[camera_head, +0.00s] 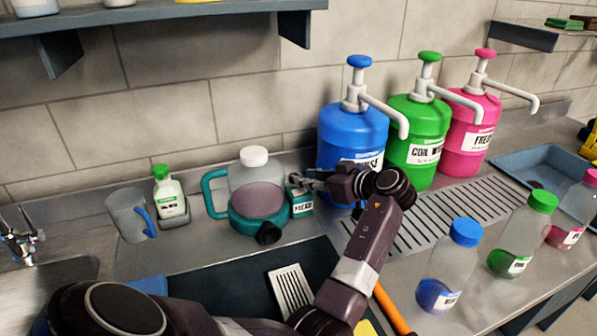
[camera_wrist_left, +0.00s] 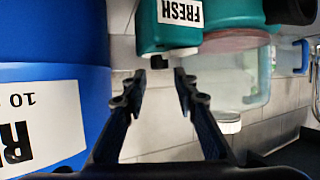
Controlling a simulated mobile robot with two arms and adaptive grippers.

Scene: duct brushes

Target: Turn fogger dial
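The fogger has a teal base and handle (camera_head: 258,215), a clear tank with a white cap (camera_head: 254,157) and a black nozzle (camera_head: 268,233). A teal box (camera_head: 302,202) labelled FRESH is on its right side. The box shows inverted in the left wrist view (camera_wrist_left: 165,25), with a small dark knob (camera_wrist_left: 158,62), seemingly the dial, at its edge. My left gripper (camera_head: 316,182) reaches in from the right, beside the box. In the wrist view its fingers (camera_wrist_left: 160,80) are apart, with the knob just beyond and between the tips; contact is unclear. My right gripper is not in view.
Blue (camera_head: 352,135), green (camera_head: 415,140) and pink (camera_head: 468,135) pump jugs stand right of the fogger, the blue one close to my gripper. Capped bottles (camera_head: 449,265) are at front right.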

